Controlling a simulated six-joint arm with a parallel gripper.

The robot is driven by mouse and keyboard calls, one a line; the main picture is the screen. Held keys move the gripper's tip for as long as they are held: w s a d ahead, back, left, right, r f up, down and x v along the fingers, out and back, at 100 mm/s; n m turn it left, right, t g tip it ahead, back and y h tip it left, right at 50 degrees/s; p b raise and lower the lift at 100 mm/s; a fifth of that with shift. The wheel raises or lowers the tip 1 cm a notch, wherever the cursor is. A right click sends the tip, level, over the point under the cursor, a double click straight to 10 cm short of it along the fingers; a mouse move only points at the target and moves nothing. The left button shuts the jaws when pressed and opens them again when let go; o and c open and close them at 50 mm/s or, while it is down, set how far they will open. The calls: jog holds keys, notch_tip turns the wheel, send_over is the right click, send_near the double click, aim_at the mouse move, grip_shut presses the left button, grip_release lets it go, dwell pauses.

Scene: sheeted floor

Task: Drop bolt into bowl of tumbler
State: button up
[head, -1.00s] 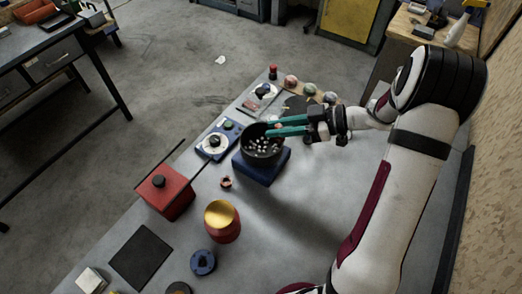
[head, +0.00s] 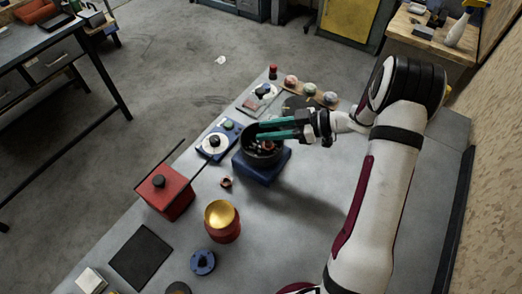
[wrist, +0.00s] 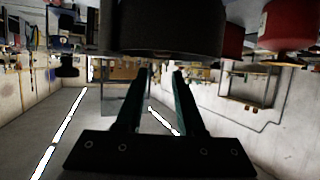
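The tumbler's black bowl (head: 263,159) stands on its blue base (head: 262,171) near the middle of the bench. Inside the bowl lie small white pieces and a small reddish thing (head: 266,146), which looks like the bolt, though it is too small to be sure. My gripper (head: 260,131) has its teal fingers reaching from the right over the bowl's rim. In the wrist view my gripper (wrist: 164,71) has its fingertips apart with nothing seen between them. The dark side of the bowl (wrist: 165,38) shows just beyond them there.
A blue unit with a white dial (head: 215,143) stands left of the bowl. The bench's right side is clear.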

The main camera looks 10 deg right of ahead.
jog(key=shift+o, duration=1.2)
jog(key=v, duration=1.5)
jog(key=shift+s+d, duration=0.2)
jog(key=shift+d, duration=0.15)
jog(key=shift+w+r, duration=0.1)
